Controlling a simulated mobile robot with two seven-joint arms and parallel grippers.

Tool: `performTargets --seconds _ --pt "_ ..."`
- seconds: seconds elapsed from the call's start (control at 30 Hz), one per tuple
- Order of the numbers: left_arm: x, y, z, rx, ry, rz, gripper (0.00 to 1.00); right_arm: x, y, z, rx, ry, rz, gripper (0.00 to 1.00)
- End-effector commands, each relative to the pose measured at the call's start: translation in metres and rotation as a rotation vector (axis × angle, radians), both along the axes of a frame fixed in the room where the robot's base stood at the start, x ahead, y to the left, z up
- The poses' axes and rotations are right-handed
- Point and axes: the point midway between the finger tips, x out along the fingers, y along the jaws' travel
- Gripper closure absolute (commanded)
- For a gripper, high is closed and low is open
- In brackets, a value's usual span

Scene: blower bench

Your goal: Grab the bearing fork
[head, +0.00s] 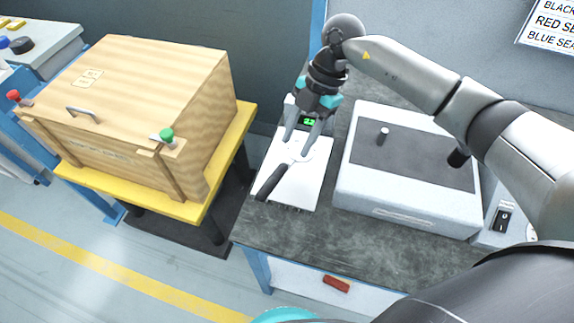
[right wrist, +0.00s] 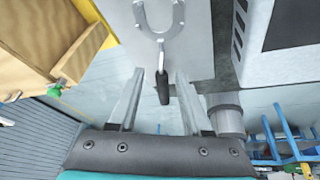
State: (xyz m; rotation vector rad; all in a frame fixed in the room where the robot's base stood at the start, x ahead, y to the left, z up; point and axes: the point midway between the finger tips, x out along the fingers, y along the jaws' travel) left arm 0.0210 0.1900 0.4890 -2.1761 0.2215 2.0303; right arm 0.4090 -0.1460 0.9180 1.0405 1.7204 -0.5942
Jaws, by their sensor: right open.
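The bearing fork (head: 271,183) lies on a white plate (head: 304,188) on the bench. It has a dark handle and a pale U-shaped metal head, whose prongs show in the right wrist view (right wrist: 161,33). My right gripper (head: 299,146) points down over the fork, and its fingers partly hide the metal head in the head view. In the right wrist view the fingers are apart, with the dark handle (right wrist: 162,88) appearing between them. The gripper is open and holds nothing. I cannot tell its exact height above the fork. My left gripper is not in view.
A grey-white box (head: 405,206) with a dark top and upright pegs stands right of the plate. A wooden crate (head: 130,95) sits on a yellow stand at left. The bench front is clear.

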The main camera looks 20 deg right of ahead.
Motion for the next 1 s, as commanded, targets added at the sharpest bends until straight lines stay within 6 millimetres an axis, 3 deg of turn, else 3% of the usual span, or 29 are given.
performTargets --seconds 0.27,0.5,0.77,1.0 --pt "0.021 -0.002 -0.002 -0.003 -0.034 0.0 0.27 -0.004 0.006 -0.017 0.0 0.001 0.0 0.51" --pt "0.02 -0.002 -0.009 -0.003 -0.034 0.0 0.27 -0.012 0.018 -0.05 0.001 0.002 0.001 0.51" --pt "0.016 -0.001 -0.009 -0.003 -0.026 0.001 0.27 -0.012 0.02 -0.054 0.0 -0.001 0.0 0.51" --pt "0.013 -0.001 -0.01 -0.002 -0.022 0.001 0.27 -0.012 0.02 -0.054 0.0 -0.001 0.0 0.76"
